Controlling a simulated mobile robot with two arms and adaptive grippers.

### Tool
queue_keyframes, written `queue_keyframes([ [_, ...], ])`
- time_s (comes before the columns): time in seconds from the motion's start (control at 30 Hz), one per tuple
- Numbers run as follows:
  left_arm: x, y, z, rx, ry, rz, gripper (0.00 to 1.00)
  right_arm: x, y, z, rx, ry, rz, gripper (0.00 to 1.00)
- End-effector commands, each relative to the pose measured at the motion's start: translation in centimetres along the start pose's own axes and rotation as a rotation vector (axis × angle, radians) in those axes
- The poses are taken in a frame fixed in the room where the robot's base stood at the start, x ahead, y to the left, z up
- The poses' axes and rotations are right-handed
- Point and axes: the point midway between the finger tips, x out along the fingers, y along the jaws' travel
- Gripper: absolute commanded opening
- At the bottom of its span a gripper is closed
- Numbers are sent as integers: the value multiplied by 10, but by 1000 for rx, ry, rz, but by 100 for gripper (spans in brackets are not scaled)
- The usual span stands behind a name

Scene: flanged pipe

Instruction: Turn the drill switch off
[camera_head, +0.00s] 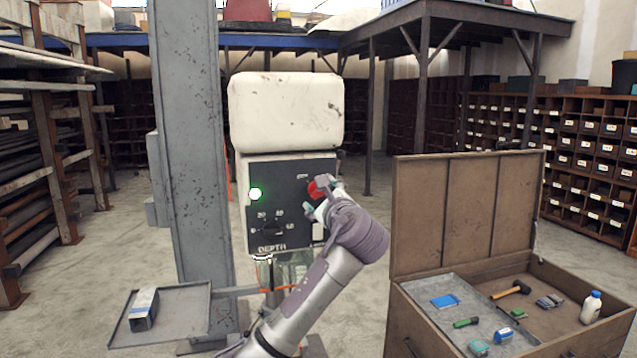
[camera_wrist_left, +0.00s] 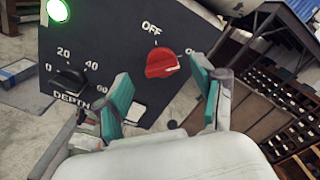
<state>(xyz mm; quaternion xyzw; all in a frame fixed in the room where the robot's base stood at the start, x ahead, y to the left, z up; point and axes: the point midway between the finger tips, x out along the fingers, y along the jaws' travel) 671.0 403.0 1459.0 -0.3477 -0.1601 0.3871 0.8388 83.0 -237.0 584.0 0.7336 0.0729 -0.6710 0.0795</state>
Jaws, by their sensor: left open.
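The drill's black control panel (camera_head: 268,215) sits below a cream housing (camera_head: 285,112). The red switch knob (camera_wrist_left: 161,63) is on the panel's upper right, below an "OFF" label; a second label to its right is partly hidden. The knob (camera_head: 318,187) is partly covered by my gripper in the head view. A green light (camera_head: 255,194) is lit on the panel. My left gripper (camera_wrist_left: 162,100) is open, its teal-padded fingers to either side of and short of the knob, apart from it. My right gripper is not in view.
A black depth dial (camera_wrist_left: 70,80) is on the panel's lower left. A grey column (camera_head: 190,150) stands left of the drill. An open brown toolbox (camera_head: 465,215) with tools is at right. A small grey tray (camera_head: 185,308) is at lower left.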

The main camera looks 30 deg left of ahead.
Motion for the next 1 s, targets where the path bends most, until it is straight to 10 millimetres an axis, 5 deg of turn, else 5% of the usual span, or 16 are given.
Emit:
queue_keyframes([
  [0.2,26,-1,1,1,0,1,69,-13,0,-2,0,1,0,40],
  [0.57,31,0,-1,-1,0,0,69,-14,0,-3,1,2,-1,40],
  [0.93,30,0,-1,0,0,0,9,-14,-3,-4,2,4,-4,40],
  [1.0,30,0,-1,-1,0,0,9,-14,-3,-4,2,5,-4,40],
])
